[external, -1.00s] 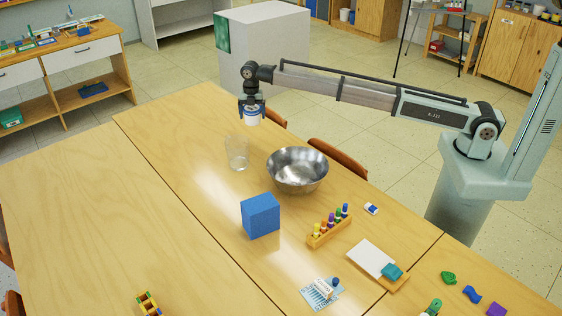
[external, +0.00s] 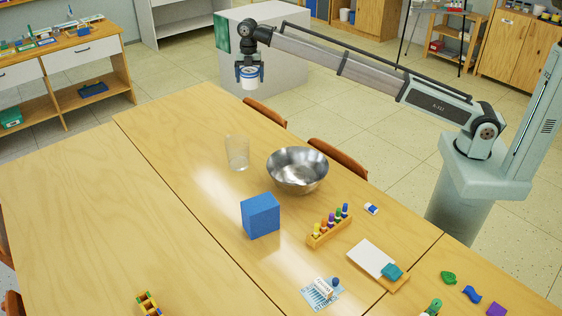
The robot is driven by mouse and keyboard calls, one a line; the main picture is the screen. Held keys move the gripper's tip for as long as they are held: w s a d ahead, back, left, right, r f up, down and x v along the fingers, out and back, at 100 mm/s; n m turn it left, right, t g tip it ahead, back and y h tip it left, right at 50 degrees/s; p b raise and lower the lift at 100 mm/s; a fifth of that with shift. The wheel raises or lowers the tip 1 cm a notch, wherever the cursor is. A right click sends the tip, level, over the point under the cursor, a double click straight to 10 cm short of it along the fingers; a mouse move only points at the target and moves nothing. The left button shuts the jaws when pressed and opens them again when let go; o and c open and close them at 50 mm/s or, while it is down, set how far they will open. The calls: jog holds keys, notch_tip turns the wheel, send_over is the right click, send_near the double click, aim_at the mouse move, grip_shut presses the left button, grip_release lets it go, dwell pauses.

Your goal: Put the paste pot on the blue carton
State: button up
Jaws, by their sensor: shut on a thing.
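The paste pot (external: 250,83) is a small white pot with a blue band near its top. My gripper (external: 249,74) is shut on it and holds it upright in the air, high above the far end of the table. The blue carton (external: 260,216) stands upright on the table, well below the pot and nearer the camera. Its top is bare and nothing touches it.
A clear glass (external: 237,153) and a steel bowl (external: 297,170) stand between the gripper's side and the carton. A wooden rack of coloured pegs (external: 328,227) is right of the carton. The table left of the carton (external: 120,200) is clear.

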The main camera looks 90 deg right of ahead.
jog(key=a, duration=1.7)
jog(key=m, duration=0.1)
send_over(260, 203)
jog(key=shift+f, duration=7.65)
jog(key=shift+f, duration=0.15)
jog(key=o, duration=1)
